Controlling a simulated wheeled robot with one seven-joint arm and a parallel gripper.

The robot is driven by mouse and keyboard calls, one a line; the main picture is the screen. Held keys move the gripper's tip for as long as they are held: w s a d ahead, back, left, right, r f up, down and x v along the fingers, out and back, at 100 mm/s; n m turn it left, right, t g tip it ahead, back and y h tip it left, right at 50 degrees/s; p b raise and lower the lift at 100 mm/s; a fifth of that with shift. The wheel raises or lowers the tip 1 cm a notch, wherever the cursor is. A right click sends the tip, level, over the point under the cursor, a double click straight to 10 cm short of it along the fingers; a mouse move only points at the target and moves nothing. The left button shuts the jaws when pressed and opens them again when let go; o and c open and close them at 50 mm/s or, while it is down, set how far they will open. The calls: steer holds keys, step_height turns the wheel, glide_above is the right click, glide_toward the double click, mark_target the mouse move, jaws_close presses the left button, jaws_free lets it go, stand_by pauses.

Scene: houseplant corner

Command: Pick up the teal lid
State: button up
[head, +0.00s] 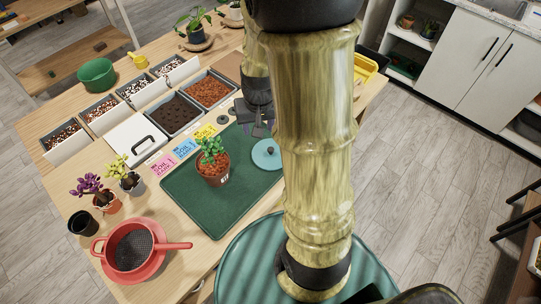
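The teal lid (264,157) is a flat round disc with a small knob. It lies at the right end of the dark green mat (188,207), and my arm covers its right edge. My gripper (262,130) is dark and points down just behind the lid, apart from it as far as I can see. Its fingers are small and partly hidden by my arm, so I cannot tell whether they are open or shut.
A potted leafy plant (213,167) stands on the mat left of the lid. Colored cards (184,149) and soil trays (174,112) lie behind the mat. A red sieve (131,249) is at the front left. The mat's front is clear.

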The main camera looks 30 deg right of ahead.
steer(key=w+d+f+m, duration=0.1)
steer(key=w+d+f, duration=0.2)
steer(key=d, duration=0.3)
steer(key=shift+f+m+b, duration=0.3)
steer(key=shift+f+m, duration=0.1)
steer(key=shift+w, duration=0.1)
steer(key=p, duration=0.1)
glide_above(271, 149)
steer(key=f, duration=1.2)
steer(key=shift+s+a, duration=0.15)
steer(key=shift+s, duration=0.2)
steer(key=shift+f+g+p, duration=0.3)
steer(key=shift+f+p, duration=0.25)
steer(key=shift+f, duration=0.3)
steer(key=shift+w+f+p, duration=0.15)
steer(key=shift+f+p, duration=0.1)
steer(key=shift+f, duration=0.65)
steer(key=shift+w+f+p, duration=0.15)
steer(key=shift+f+p, duration=0.05)
steer(key=shift+f, duration=0.7)
